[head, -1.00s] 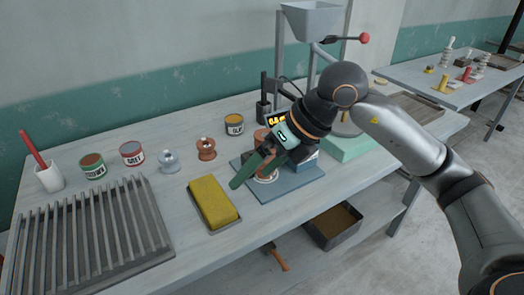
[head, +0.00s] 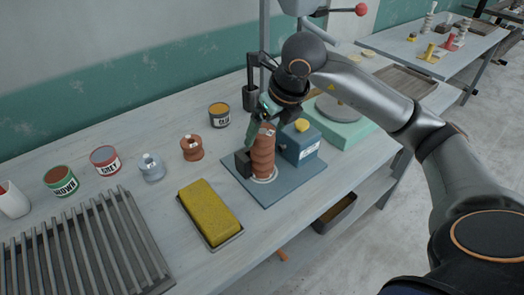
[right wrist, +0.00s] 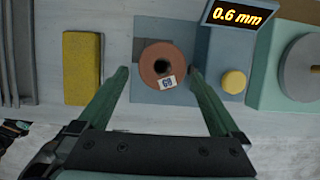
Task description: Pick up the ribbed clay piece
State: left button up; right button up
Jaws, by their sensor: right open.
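The ribbed clay piece (head: 262,158) is a reddish-brown, wavy-sided upright cylinder on a blue-grey base plate (head: 293,190), with a pale ring around its foot. In the right wrist view its round top (right wrist: 152,58) has a dark central hole and a small white label. My right gripper (head: 260,118) is above the piece, pointing down, its green fingers partly covering the piece's upper end in the head view. In the right wrist view the gripper (right wrist: 158,75) is open, one finger on each side of the piece, with no visible grip. My left gripper is not in view.
A blue block with a yellow knob (head: 302,140) stands close right of the piece; a small dark block (head: 242,162) is at its left. A display (right wrist: 238,14) reads 0.6 mm. A yellow sponge (head: 208,208), a spool-like clay piece (head: 192,150) and paint tins stand left.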

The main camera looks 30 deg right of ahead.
aim_at(262, 152)
jog(key=x, duration=0.5)
jog(key=shift+d+f+p, duration=0.1)
jog(key=shift+f+p, duration=0.25)
jog(key=shift+c, duration=0.4)
grip_shut()
jog(key=shift+r, duration=0.15)
